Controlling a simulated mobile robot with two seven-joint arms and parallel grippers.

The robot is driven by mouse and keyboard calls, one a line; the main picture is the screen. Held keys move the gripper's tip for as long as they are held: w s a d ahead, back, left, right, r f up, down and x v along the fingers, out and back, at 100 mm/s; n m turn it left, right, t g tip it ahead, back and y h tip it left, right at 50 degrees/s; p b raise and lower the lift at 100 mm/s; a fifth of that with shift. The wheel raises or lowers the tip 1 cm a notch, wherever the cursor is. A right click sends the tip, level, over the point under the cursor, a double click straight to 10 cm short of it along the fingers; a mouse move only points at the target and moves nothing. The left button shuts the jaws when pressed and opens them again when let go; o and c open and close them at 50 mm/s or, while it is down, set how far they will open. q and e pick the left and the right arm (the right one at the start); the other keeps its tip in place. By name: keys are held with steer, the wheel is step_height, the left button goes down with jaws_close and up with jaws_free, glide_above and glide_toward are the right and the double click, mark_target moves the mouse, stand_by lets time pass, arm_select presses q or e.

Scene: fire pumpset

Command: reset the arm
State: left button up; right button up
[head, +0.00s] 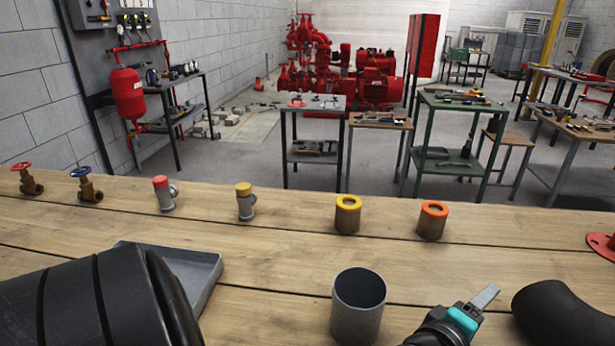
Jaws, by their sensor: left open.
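My left gripper (484,299) shows at the bottom edge, right of centre, with a teal band and a grey finger pointing up and right. It is open and nothing shows in it; its lower part is cut off by the frame. It is to the right of a grey open cup (358,305) on the wooden bench (270,265), apart from it in the picture. A large black link of my arm covers the lower left. Another black arm part is at the lower right. My right gripper is not in view.
A grey tray (208,283) lies partly behind my arm. Along the bench's far side stand a red-wheel valve (28,183), a blue-wheel valve (87,188), red-capped (164,194) and yellow-capped (246,203) fittings, and yellow-ringed (347,216) and orange-ringed (432,222) cylinders. A red flange (602,245) is far right.

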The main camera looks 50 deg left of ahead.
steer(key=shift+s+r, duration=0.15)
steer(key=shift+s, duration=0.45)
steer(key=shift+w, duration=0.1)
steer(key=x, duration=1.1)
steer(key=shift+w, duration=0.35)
arm_select(q)
steer(key=shift+w+f, duration=0.1)
steer(key=shift+w, duration=0.25)
